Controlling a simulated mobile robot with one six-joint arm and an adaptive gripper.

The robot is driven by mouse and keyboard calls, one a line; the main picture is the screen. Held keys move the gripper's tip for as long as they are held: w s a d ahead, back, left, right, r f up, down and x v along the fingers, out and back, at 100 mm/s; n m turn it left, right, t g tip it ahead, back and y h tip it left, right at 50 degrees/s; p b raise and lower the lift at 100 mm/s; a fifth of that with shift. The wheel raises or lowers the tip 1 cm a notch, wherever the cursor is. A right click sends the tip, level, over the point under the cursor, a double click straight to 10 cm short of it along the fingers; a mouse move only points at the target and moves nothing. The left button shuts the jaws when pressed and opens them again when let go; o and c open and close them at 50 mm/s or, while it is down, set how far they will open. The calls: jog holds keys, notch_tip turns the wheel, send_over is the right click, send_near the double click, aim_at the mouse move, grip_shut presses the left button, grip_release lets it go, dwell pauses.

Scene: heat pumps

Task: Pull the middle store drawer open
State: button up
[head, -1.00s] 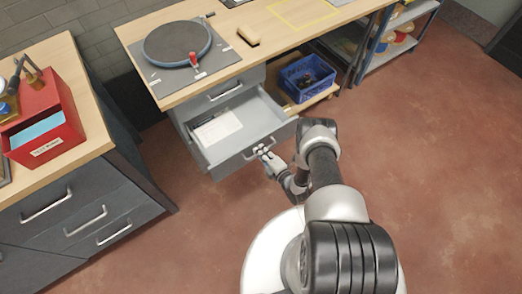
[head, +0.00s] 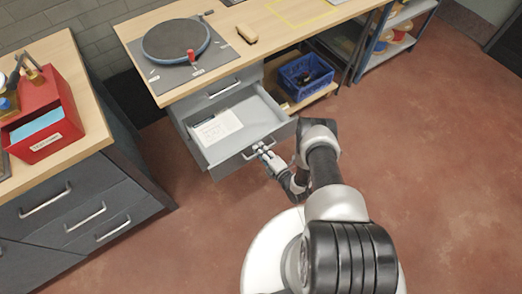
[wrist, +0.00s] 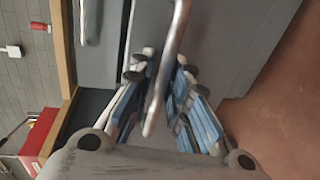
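The middle store drawer (head: 245,112) is the grey drawer under the bench, and it stands well open with white papers (head: 217,128) inside. Its bar handle (wrist: 165,70) runs between the fingers of my gripper (wrist: 163,68) in the wrist view. My gripper (head: 264,150) is at the drawer front in the head view, with its fingers close on both sides of the handle. It looks shut on the handle, though exact contact is hard to see. Another drawer (head: 222,90) above it is closed.
A blue crate (head: 306,76) sits on a shelf right of the drawer. A left cabinet (head: 80,205) holds a red box (head: 42,125). The floor at right is clear.

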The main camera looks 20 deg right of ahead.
jog(key=v, duration=1.2)
dwell(0.3)
